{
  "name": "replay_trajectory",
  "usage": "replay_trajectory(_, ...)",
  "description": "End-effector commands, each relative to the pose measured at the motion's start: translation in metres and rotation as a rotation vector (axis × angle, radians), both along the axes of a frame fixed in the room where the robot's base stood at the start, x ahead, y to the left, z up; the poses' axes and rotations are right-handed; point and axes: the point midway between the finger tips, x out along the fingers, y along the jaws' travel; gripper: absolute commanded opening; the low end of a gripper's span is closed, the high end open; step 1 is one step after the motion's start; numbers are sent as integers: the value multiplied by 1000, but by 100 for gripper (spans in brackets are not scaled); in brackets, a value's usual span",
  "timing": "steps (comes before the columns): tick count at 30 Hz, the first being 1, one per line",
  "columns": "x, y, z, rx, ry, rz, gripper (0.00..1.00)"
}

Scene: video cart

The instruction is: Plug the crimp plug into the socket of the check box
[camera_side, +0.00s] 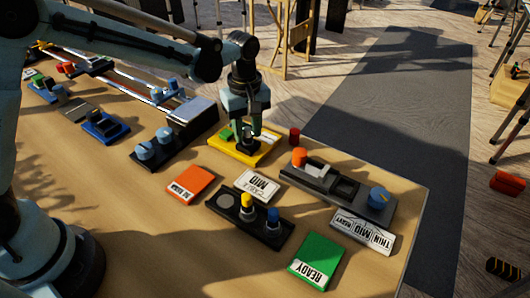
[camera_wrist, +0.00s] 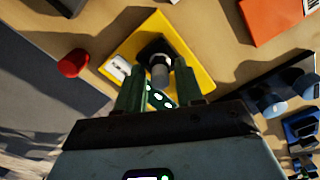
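My gripper (camera_side: 247,131) points down over a yellow plate (camera_side: 262,154), its fingers apart. The wrist view shows the plate (camera_wrist: 195,62) with a black block (camera_wrist: 156,47) on it. A grey cylindrical piece (camera_wrist: 159,72) stands between my fingertips, with narrow gaps seeming to show on both sides. It may be the crimp plug, but I cannot confirm this. A green block (camera_side: 226,135) and a white label sit on the same plate. I cannot tell for sure which unit is the check box. The fingers partly hide the middle of the plate.
A red cylinder (camera_side: 294,135) stands just right of the plate. A dark unit (camera_side: 325,186) with orange and blue knobs lies front right. A dark holder (camera_side: 262,234) with yellow and blue knobs, an orange card (camera_side: 191,184) and a green READY card (camera_side: 315,258) lie in front.

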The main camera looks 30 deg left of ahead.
Motion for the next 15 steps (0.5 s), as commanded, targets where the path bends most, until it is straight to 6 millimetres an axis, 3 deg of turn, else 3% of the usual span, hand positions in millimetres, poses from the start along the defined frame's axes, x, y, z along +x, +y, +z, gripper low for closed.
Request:
replay_trajectory(10, 0, 0, 1, 0, 0, 0, 48)
replay_trajectory(15, 0, 0, 13, 0, 0, 0, 48)
